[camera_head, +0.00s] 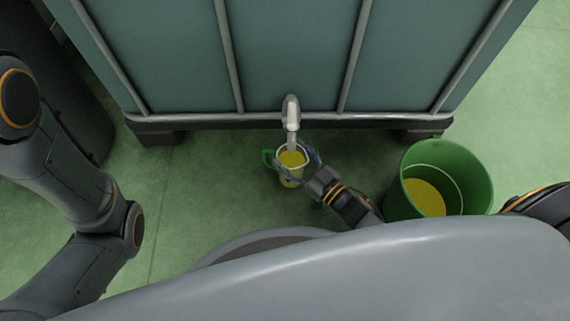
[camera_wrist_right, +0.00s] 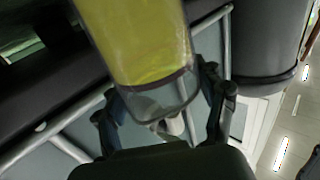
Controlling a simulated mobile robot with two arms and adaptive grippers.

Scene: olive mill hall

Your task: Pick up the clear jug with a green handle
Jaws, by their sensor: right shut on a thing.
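The clear jug (camera_head: 291,174) with a green handle (camera_head: 268,157) holds yellow liquid, under the metal tap (camera_head: 291,113) of the large tank. My right gripper (camera_head: 293,160) is shut around the jug's body, with its fingers on either side and the handle pointing left. In the right wrist view the jug (camera_wrist_right: 143,45) fills the top middle, with yellow liquid inside, between the two fingers of my right gripper (camera_wrist_right: 165,105). The jug's handle is not seen there. My left arm comes in at the left of the head view; its gripper is out of view.
A green bucket (camera_head: 478,166) with yellow liquid in it stands on the floor to the right of the jug. The caged tank (camera_head: 290,55) on its dark base (camera_head: 220,124) is close behind. Green floor (camera_head: 200,205) is open to the left of the jug.

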